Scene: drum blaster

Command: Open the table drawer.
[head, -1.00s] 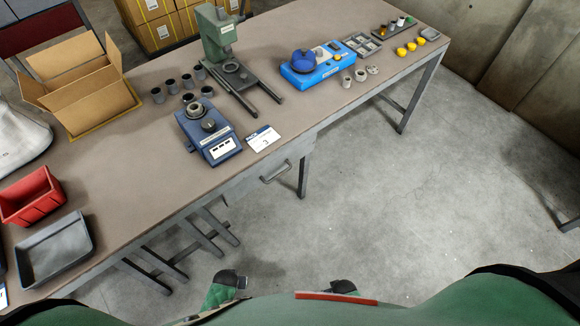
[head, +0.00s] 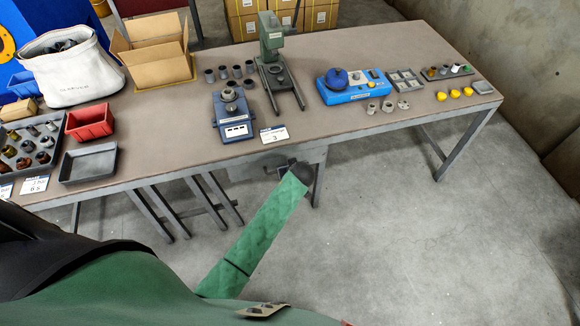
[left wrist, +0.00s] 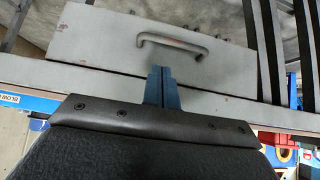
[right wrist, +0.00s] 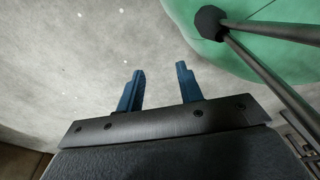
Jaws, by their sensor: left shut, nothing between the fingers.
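The table drawer (head: 246,170) is a grey front under the table's near edge and looks shut. In the left wrist view the drawer (left wrist: 100,40) fills the top, with a grey bar handle (left wrist: 172,42) on it. My left gripper (left wrist: 163,70) is shut and empty, its blue fingertips a little below the handle in that picture; contact cannot be told. In the head view my left arm reaches the drawer, and my left gripper (head: 287,167) partly covers the handle area. My right gripper (right wrist: 158,69) is open and empty over the floor in the right wrist view.
The long table (head: 350,135) carries a blue device (head: 232,115), a number card (head: 273,134), a green press (head: 272,40) and trays. Table legs (head: 318,185) stand beside and below the drawer. The floor (head: 390,220) to the right is clear.

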